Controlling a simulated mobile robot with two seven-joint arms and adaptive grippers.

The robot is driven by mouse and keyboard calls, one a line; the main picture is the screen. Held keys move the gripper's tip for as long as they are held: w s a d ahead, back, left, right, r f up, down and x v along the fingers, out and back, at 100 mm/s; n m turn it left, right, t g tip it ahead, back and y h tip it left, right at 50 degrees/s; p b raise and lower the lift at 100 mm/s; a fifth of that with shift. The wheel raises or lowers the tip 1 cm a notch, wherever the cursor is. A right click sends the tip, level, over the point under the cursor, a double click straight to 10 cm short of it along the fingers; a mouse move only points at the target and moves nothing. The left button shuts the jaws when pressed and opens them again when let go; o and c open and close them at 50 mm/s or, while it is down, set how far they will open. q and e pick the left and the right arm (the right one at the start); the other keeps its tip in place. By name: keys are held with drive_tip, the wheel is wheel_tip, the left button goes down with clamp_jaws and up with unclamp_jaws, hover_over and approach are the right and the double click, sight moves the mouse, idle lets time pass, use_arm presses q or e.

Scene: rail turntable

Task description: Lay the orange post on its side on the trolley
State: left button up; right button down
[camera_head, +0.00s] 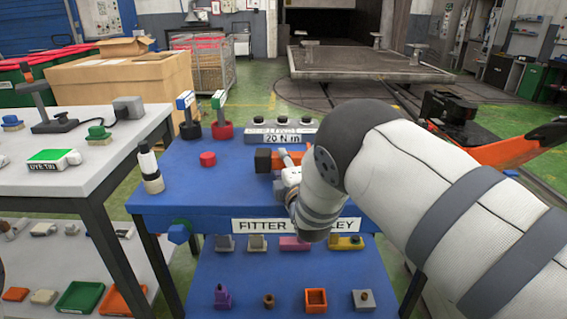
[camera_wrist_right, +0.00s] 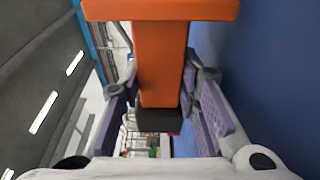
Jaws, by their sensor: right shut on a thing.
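The orange post (camera_head: 277,160) lies level on its side over the blue trolley top (camera_head: 200,190), its black end (camera_head: 263,160) pointing left. My right gripper (camera_head: 290,165) is shut on it, largely hidden behind my right arm. In the right wrist view the post (camera_wrist_right: 162,60) runs between the purple-padded fingers of the gripper (camera_wrist_right: 161,95), with a wide orange flange at the top and the black end lower down. I cannot tell whether the post touches the trolley top. My left gripper is not in view.
A grey block marked "20 N m" (camera_head: 280,136) stands behind the post. A red cylinder (camera_head: 208,159), two cups with tagged rods and a black-and-white bottle (camera_head: 150,168) stand to the left. A white table (camera_head: 60,185) adjoins at left.

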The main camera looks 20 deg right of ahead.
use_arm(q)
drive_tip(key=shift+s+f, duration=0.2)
use_arm(e)
drive_tip(key=shift+f, duration=0.4)
